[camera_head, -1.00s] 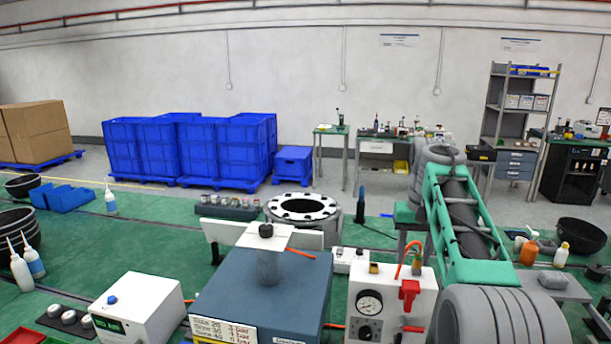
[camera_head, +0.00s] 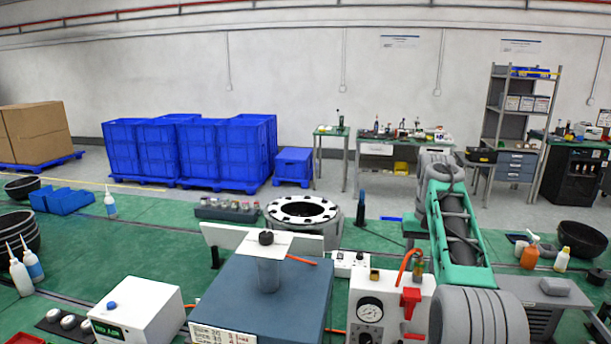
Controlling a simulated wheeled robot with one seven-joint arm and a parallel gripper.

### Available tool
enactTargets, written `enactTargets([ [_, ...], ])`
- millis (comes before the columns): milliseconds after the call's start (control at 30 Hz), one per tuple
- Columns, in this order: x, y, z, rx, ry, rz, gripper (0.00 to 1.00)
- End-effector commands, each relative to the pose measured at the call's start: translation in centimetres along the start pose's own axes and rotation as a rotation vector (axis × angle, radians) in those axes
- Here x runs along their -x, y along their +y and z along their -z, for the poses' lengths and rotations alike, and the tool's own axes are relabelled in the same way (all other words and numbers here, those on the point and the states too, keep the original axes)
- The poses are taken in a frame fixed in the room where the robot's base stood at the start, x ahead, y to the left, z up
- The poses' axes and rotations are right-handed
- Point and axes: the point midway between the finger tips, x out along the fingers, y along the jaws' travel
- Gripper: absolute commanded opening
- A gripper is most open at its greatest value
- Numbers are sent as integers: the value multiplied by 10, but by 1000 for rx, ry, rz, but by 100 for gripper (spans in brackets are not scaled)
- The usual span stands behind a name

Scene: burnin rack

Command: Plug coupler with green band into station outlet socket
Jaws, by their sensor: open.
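No coupler with a green band can be made out for certain. An orange hose (camera_head: 403,266) loops up at the white gauge box (camera_head: 370,297), beside a small grey fitting (camera_head: 418,268); any band on it is too small to tell. The gauge box carries a round dial, a red lever valve (camera_head: 411,299) and a brass-coloured fitting (camera_head: 375,274). I cannot tell which fitting is the station outlet socket. My green and grey arm reaches away on the right, past the gauge box. My gripper is not visible; it is out of frame or hidden behind the arm.
A blue-grey block (camera_head: 262,302) with a white-topped post stands left of the gauge box. A white display box (camera_head: 135,311) is further left. A round flanged ring (camera_head: 303,213) and a rack of small parts (camera_head: 228,209) stand behind. Bottles (camera_head: 529,256) and a black bowl (camera_head: 581,238) are at right.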

Motion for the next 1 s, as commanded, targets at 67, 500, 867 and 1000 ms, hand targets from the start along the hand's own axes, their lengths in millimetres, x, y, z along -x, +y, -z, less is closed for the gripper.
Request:
enactTargets([
  [67,-11,0,0,0,-1,0,44],
  [500,-16,-1,0,2,1,1,44],
  [867,-14,-1,0,2,0,1,44],
  [1000,-14,-1,0,2,-1,1,44],
])
